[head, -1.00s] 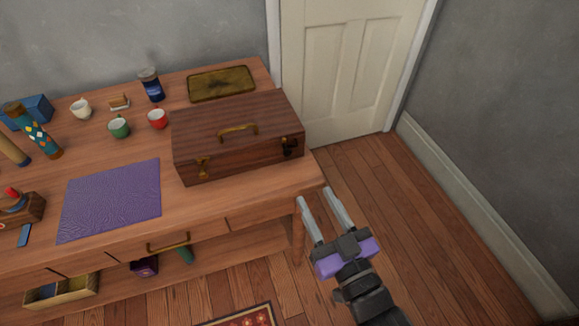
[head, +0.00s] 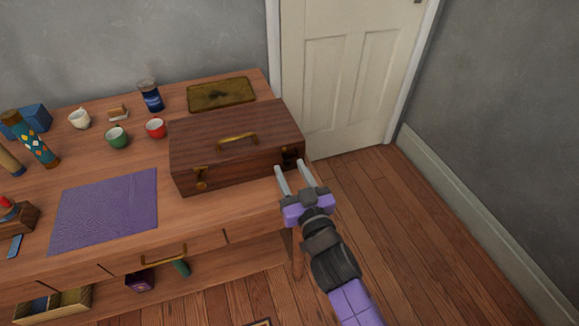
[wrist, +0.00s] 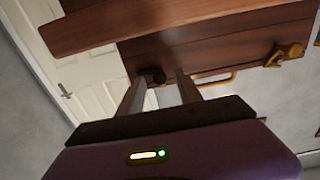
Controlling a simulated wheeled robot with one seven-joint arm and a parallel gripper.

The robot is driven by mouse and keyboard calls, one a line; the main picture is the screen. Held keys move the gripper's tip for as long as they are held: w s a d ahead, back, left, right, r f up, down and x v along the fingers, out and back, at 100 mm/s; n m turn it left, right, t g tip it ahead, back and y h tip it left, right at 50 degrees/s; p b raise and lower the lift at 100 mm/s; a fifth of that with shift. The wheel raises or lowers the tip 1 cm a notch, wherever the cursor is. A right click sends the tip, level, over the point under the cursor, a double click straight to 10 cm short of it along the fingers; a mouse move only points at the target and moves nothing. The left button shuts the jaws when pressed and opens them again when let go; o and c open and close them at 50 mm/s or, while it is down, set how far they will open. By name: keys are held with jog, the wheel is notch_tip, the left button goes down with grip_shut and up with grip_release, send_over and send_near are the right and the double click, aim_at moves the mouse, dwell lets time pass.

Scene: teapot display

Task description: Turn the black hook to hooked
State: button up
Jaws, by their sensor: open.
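The black hook (head: 291,156) is on the front of the wooden case (head: 232,140), near its right end. In the wrist view the dark hook (wrist: 157,77) shows between my fingertips, but its exact turn is too small to tell. My gripper (head: 292,168) is open and empty, in front of the right end of the case, with its fingers pointing towards the black hook. I cannot tell whether a fingertip touches it. The case is closed and stands on the table (head: 110,250).
A brass latch (head: 200,178) is at the front left of the case, and a brass handle (head: 237,140) is on it. A purple mat (head: 105,210) lies to the left. The floor to the right is clear.

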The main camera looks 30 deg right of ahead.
jog(key=shift+x, duration=0.8)
grip_shut()
jog(key=shift+n, duration=1.4)
jog(key=n, duration=0.3)
jog(key=shift+n, duration=0.3)
jog(key=n, duration=0.6)
jog(key=shift+p, duration=0.3)
jog(key=shift+n, duration=0.4)
